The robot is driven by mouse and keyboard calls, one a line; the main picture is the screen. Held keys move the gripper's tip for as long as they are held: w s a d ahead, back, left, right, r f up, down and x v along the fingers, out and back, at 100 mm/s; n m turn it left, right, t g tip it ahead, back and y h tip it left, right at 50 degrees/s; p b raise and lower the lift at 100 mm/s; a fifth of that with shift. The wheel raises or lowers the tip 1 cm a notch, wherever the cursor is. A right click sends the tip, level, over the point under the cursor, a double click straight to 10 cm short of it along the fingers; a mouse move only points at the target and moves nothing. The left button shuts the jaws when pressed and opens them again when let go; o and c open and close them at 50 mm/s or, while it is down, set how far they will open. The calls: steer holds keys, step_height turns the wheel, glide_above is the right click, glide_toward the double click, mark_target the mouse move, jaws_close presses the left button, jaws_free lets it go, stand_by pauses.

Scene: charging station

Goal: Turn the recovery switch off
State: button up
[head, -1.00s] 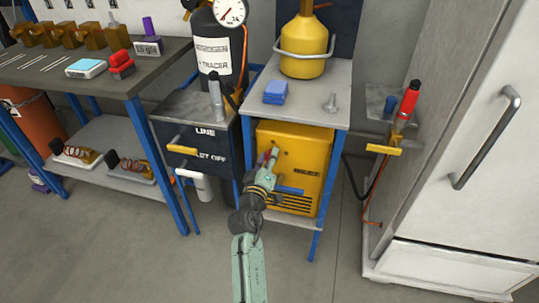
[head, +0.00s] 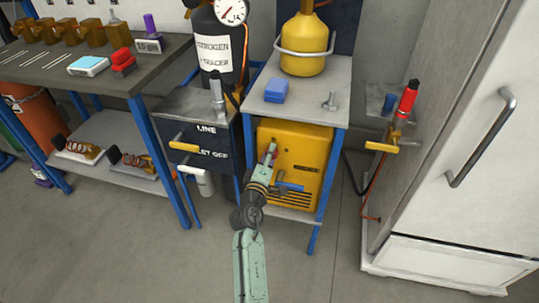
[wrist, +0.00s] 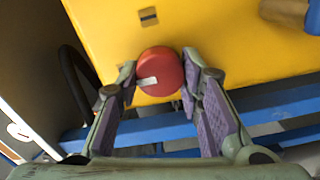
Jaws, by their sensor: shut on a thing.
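The recovery switch, a round red knob with a white pointer mark (wrist: 160,68), is on the front of the yellow machine (wrist: 225,35). The mark points left in the wrist view. My gripper (wrist: 160,80) has its two purple-padded fingers on either side of the knob, shut on it. In the head view my gripper (head: 269,158) is at the upper left of the yellow machine's front (head: 306,150), and it mostly hides the knob.
A blue-handled valve (head: 290,187) juts from the machine close to my wrist on the right. A blue-legged stand (head: 318,112) surrounds the machine. A dark box with a yellow handle (head: 184,147) is on the left. Open floor (head: 120,250) lies in front.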

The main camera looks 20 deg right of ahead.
steer(key=shift+r, duration=0.1)
steer(key=o, duration=1.2)
steer(key=shift+c, duration=0.2)
steer(key=v, duration=1.2)
